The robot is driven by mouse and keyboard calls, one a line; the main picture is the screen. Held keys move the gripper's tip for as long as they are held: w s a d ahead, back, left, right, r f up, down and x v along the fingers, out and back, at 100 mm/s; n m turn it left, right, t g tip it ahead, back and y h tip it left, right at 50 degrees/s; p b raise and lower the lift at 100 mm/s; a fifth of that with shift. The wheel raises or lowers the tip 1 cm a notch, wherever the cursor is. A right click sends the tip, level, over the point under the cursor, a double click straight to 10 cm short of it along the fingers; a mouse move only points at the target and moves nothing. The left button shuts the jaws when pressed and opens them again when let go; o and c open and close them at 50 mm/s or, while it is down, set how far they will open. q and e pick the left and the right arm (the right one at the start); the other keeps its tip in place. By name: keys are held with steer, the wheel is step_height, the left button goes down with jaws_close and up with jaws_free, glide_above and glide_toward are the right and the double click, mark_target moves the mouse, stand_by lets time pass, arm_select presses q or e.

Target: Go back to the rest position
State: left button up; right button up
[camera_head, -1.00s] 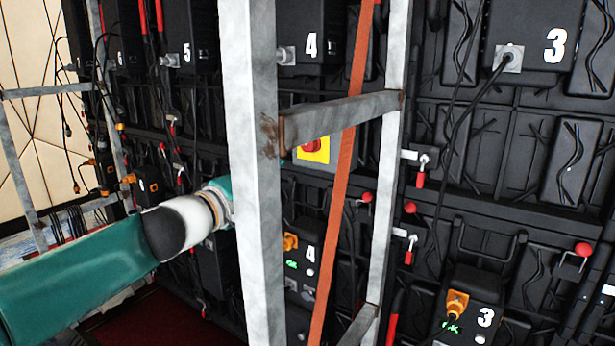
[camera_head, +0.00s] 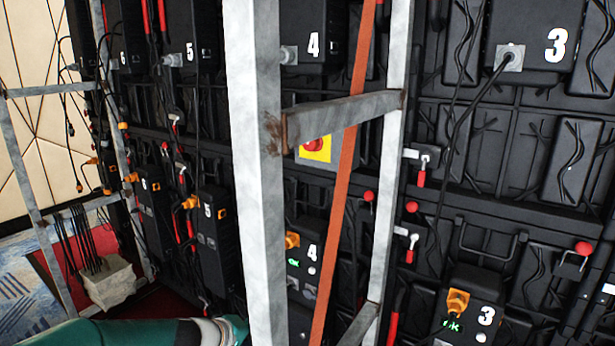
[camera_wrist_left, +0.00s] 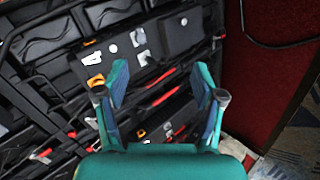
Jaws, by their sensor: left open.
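My left arm, teal, lies low at the bottom left of the head view, and its gripper is out of sight there. In the left wrist view my left gripper (camera_wrist_left: 159,68) is open, with its two teal fingers well apart and nothing between them. Behind the fingers are the black back of the video wall (camera_wrist_left: 60,60) and its black boxes with orange plugs. My right gripper shows in neither view.
A grey metal frame post (camera_head: 258,180) stands close in front, with an orange strap (camera_head: 345,170) beside it. A red button on a yellow plate (camera_head: 315,149) sits behind. Numbered boxes (camera_head: 215,235) line the wall. A pale weight block (camera_head: 110,283) stands on the floor at left.

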arm_select(q)
steer(key=s+a+f+m+g+y, duration=0.15)
steer(key=s+f+g, duration=0.25)
steer(key=s+f, duration=0.85)
steer(key=s+a+f+m+g+y, duration=0.15)
steer(key=s+f+g, duration=0.25)
steer(key=s+f, duration=0.85)
steer(key=s+d+m, duration=0.2)
steer(key=s+m, duration=0.1)
steer(key=s, duration=0.7)
step_height(320, 180, up, 14)
steer(key=p, duration=1.4)
steer(key=shift+w+d+f+h+p, duration=0.15)
steer(key=shift+w+h+p, duration=0.15)
steer(key=shift+h, duration=0.1)
